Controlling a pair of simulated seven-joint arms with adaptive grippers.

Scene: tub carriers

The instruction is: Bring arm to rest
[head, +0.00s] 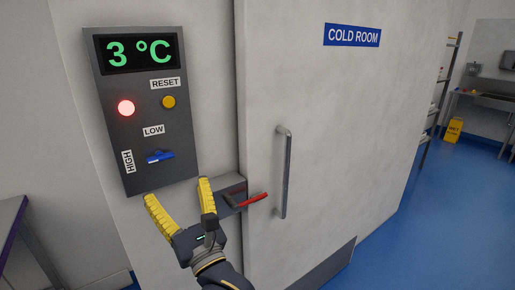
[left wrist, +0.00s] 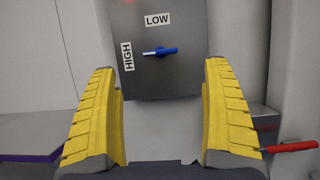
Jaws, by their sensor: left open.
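My left gripper (head: 179,212) is open and empty, its yellow fingers spread below the grey control panel (head: 150,178). In the left wrist view the two fingers (left wrist: 160,115) stand apart with nothing between them. The panel has a display (head: 139,52) reading 3 °C, a lit red lamp (head: 126,108), a yellow RESET button (head: 168,102) and a blue switch (head: 160,156). The blue switch (left wrist: 160,51) lies about level, beyond and above the fingertips, its pale end toward the HIGH label (left wrist: 127,57). My right gripper is not in view.
A latch with a red handle (head: 250,201) sits just right of the gripper, by the cold room door (head: 340,130) with its vertical bar handle (head: 283,172). A purple-edged table (head: 12,225) stands at the left. A yellow wet-floor sign (head: 453,130) stands far right on open blue floor (head: 440,220).

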